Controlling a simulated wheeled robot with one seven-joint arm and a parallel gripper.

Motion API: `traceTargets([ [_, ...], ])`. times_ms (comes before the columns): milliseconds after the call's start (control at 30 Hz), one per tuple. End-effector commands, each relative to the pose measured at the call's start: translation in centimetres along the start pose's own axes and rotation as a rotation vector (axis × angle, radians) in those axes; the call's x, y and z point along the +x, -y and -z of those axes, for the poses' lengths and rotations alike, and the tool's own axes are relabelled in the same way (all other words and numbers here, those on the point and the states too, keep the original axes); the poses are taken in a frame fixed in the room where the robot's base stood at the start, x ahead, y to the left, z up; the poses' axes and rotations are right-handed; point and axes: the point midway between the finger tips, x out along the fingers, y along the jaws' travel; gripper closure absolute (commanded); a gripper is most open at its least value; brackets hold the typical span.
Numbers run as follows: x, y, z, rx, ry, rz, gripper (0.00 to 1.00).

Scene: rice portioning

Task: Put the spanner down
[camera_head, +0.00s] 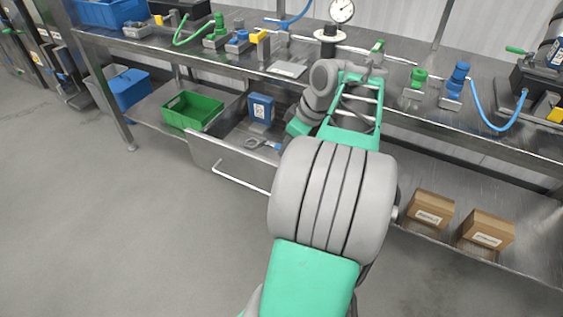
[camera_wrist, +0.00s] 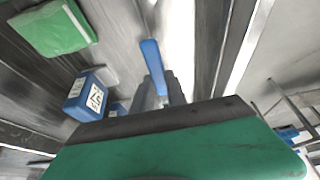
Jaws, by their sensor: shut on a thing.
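The spanner (camera_head: 254,143) shows a grey ring head and part of a blue handle, low in the open drawer (camera_head: 228,158) in the head view. In the wrist view its blue handle (camera_wrist: 152,58) rises from between the grey fingers of my gripper (camera_wrist: 162,88). My gripper is shut on the spanner. In the head view my arm hides most of the gripper and the right part of the drawer. I cannot tell whether the spanner touches the drawer floor.
A blue labelled container (camera_head: 260,107) stands at the back of the drawer; it also shows in the wrist view (camera_wrist: 87,98). A green bin (camera_head: 192,110) sits on the lower shelf, left of the drawer. Cardboard boxes (camera_head: 430,211) are at right. The workbench top (camera_head: 395,103) overhangs the drawer.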

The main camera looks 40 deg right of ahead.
Motion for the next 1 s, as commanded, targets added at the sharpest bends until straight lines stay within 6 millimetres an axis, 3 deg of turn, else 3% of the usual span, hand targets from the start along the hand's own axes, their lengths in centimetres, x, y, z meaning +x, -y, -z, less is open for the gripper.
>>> traceTargets([
  [200, 3.5, 0.0, 0.7, -0.002, 0.0, 0.0, 1.0],
  [300, 5.1, -0.1, -0.2, 0.0, 0.0, -0.001, 1.0],
  [700, 5.8, -0.1, -0.5, 0.0, 0.0, -0.002, 1.0],
  [733, 5.7, -0.1, -0.5, 0.0, 0.0, -0.001, 0.8],
  [1000, 5.6, -0.1, -0.5, 0.0, 0.0, -0.001, 0.61],
])
